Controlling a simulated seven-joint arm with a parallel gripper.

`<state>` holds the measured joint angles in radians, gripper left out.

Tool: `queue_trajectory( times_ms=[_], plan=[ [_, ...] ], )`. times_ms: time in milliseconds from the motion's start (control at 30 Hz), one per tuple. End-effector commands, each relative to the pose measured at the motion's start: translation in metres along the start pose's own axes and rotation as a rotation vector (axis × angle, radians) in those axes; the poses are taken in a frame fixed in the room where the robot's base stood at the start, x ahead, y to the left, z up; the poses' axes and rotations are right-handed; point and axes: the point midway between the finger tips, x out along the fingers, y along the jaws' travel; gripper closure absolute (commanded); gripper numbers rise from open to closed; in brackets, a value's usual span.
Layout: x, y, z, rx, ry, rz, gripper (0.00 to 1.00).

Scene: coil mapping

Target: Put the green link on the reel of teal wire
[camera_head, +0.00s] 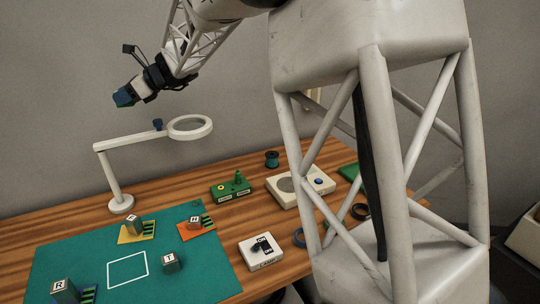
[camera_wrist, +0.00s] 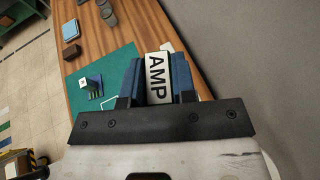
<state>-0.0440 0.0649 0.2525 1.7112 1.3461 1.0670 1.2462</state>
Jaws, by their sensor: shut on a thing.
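My gripper (camera_head: 124,97) is raised high at the upper left of the head view, well above the table and the magnifier lamp. In the wrist view, its blue fingers are shut on a block (camera_wrist: 157,78) whose white face reads "AMP". In the head view a little green shows at the fingertips; the rest of the held block is hidden. A small dark reel with teal wire (camera_head: 272,159) stands near the table's back edge, far from my gripper. I cannot tell for sure whether the held block is the green link.
A ring magnifier lamp (camera_head: 190,127) stands at the back left. A teal mat (camera_head: 85,248) bears several lettered blocks on coloured plates. A green unit with knobs (camera_head: 232,188), a cream box (camera_head: 300,187) and a white switch box (camera_head: 262,252) stand to its right.

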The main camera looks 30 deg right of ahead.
Motion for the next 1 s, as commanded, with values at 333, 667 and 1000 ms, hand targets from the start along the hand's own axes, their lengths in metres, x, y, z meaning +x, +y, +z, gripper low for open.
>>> queue_trajectory(
  times_ms=[333, 667, 1000],
  plan=[
    [-0.084, -0.027, -0.034, 0.034, 0.0, -0.081, 0.98],
    [-0.16, -0.042, -0.067, 0.064, -0.001, -0.153, 0.98],
    [-0.237, -0.047, -0.101, 0.098, -0.001, -0.227, 0.98]
  ],
)
